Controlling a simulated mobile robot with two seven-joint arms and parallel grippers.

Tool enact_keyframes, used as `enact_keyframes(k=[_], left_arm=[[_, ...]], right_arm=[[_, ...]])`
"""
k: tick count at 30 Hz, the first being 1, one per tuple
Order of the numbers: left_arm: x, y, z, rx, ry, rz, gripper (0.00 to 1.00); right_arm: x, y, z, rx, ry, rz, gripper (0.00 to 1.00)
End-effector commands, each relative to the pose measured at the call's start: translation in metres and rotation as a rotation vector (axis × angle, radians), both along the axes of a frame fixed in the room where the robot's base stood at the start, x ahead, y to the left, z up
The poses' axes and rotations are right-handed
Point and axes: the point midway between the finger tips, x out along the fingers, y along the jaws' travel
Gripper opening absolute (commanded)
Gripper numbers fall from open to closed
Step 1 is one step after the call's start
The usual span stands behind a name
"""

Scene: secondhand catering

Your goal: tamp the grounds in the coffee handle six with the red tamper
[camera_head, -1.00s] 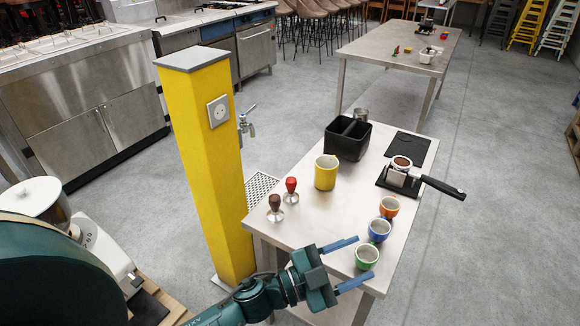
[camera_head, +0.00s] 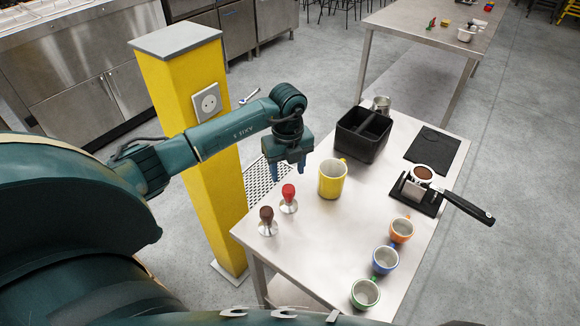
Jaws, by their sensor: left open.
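The red tamper (camera_head: 289,199) stands upright on the near left part of the table (camera_head: 310,252), with a red knob and a metal base. The coffee handle (camera_head: 440,186) rests on a stand on a black mat at the right, its black handle pointing right past the table edge. Brown grounds (camera_head: 423,173) fill its basket. My left gripper (camera_head: 288,178) points down above and just behind the red tamper, open and apart from it as far as I can tell. My right gripper is not in view.
A dark brown tamper (camera_head: 267,221) stands just left of the red one. A yellow mug (camera_head: 332,178), a black knock box (camera_head: 362,135) and orange (camera_head: 401,230), blue (camera_head: 385,260) and green (camera_head: 365,293) cups stand around. A yellow post (camera_head: 208,190) rises at the left edge.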

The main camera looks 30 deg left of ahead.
Motion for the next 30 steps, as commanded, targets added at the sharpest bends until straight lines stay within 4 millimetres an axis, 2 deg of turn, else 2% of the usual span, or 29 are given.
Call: enact_keyframes(k=[3,15,24,30], left_arm=[[0.0,-0.001,-0.017,-0.003,0.001,-0.001,0.53],[0.0,-0.002,-0.057,-0.005,-0.002,-0.003,0.53],[0.0,-0.001,-0.082,-0.004,-0.001,-0.003,0.53],[0.0,-0.001,-0.089,-0.004,-0.001,-0.003,0.53]], right_arm=[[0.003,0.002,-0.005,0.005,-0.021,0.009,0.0],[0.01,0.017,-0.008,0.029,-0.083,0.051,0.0],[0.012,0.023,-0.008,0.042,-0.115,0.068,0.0],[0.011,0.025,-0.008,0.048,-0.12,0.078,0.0]])
